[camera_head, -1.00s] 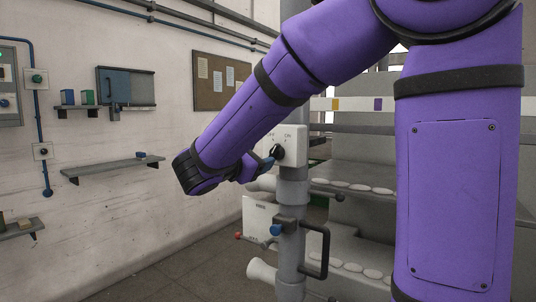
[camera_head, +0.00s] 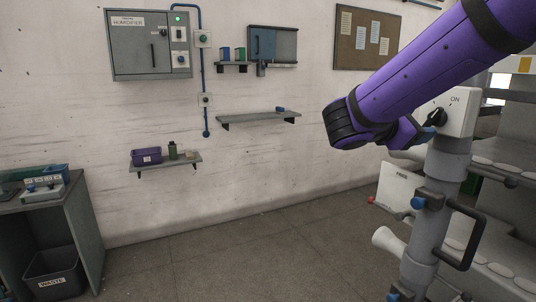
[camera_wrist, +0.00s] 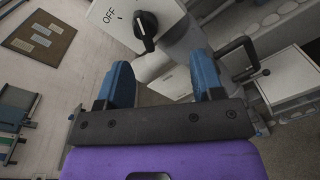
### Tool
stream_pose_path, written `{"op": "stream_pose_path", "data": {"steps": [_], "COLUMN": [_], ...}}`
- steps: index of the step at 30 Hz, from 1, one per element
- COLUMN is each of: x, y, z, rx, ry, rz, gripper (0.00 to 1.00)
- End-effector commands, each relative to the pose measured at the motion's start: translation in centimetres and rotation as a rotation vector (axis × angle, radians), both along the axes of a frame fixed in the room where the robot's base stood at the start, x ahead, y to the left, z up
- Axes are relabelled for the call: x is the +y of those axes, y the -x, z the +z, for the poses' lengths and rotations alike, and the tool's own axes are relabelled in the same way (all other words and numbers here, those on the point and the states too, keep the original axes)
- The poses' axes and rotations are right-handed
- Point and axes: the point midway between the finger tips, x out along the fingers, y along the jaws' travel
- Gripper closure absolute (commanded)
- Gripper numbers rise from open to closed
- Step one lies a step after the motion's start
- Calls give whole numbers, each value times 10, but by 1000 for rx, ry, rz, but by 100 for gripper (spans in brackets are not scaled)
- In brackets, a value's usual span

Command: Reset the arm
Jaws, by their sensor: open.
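My purple arm reaches in from the upper right of the head view. My gripper (camera_wrist: 166,82) has two blue fingers set wide apart in the wrist view, with nothing between them. In front of it is a white switch box with a black rotary knob (camera_wrist: 146,27); "OFF" shows on its face. In the head view the same switch box (camera_head: 458,108) shows "ON", and its knob is beside the blue fingertips. A gap or touch between fingers and knob cannot be told in the head view; in the wrist view the knob lies beyond the fingertips.
The switch box sits on a grey post (camera_head: 438,205) with a black handle (camera_head: 466,240). A grey machine with white round pieces (camera_head: 492,238) stands at right. Wall shelves (camera_head: 258,119), a humidifier cabinet (camera_head: 150,45) and a bench with a waste bin (camera_head: 52,275) are at left. The middle floor is clear.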

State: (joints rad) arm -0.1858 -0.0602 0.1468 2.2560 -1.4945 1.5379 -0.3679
Motion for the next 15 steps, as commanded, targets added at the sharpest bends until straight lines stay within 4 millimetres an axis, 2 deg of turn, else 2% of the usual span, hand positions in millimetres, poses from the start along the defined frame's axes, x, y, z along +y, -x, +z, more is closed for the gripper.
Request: {"op": "stream_pose_path", "data": {"steps": [3,7,11,15], "x": [-19,-31,-28,-13], "y": [36,84,125,161], "z": [-10,-30,-52,-71], "rx": [-48,-138,-257,-413], "ry": [-181,-454,-735,-1039], "rz": [-81,-190,-301,-419], "gripper": [39,39,39,39]}}
